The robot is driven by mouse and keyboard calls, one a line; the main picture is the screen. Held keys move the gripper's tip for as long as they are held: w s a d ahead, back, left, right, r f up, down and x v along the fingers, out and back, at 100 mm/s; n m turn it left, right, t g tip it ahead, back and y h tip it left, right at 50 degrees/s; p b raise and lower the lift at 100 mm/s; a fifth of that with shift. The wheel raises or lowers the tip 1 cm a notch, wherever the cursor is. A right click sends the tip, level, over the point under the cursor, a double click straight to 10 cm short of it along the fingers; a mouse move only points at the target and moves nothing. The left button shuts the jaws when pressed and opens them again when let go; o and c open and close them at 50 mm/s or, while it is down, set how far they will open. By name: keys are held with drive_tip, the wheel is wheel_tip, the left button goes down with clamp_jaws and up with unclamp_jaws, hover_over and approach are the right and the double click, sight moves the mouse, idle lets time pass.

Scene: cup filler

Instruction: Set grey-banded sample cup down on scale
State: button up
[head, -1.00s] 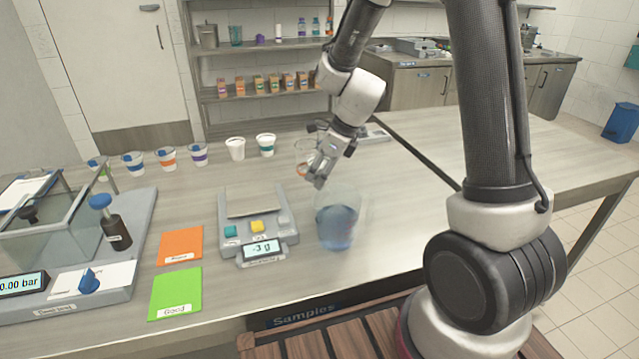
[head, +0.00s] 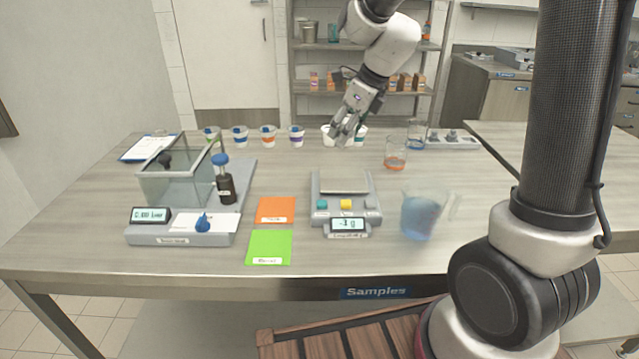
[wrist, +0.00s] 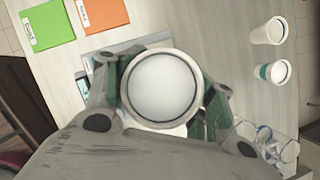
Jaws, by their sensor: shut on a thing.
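My gripper (head: 345,138) is shut on a cup, which the wrist view shows from above as a white round opening with a grey rim (wrist: 164,88). The cup looks empty. Its band is hidden in the wrist view, and the head view does not show the cup clearly. The scale (head: 324,214) stands on the bench with its plate (head: 345,184) bare and its display reading about -3 g. My gripper is raised above and behind the plate in the head view. In the wrist view the scale (wrist: 84,88) is partly hidden beneath the held cup.
A jug of blue liquid (head: 424,214) stands close right of the scale. An orange-liquid beaker (head: 395,160) is behind it. Orange (head: 277,209) and green (head: 269,247) mats lie left. Several banded cups line the back, including a teal-banded one (wrist: 272,72).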

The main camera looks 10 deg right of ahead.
sight(337, 177)
drive_tip(key=shift+d+f, duration=0.1)
wheel_tip(337, 177, down, 10)
drive_tip(key=shift+r, duration=0.1)
idle(0.4)
drive_tip(key=o, duration=1.1)
drive_tip(key=shift+o, duration=0.2)
drive_tip(key=v, duration=1.2)
drive_tip(key=s+d+r+n+h, duration=0.1)
drive_tip(key=s+d+r+n, duration=0.2)
drive_tip(key=s+n, duration=0.9)
drive_tip(key=s+d+r+n+t+h, duration=0.1)
drive_tip(key=s+d+r+n+h, duration=0.1)
drive_tip(key=s+d+n, duration=0.6)
drive_tip(key=s+r+n, duration=0.1)
drive_tip(key=s+n, duration=0.2)
drive_tip(key=n, duration=0.3)
drive_tip(key=shift+s+r+n+h, duration=0.3)
drive_tip(key=shift+s+r, duration=0.1)
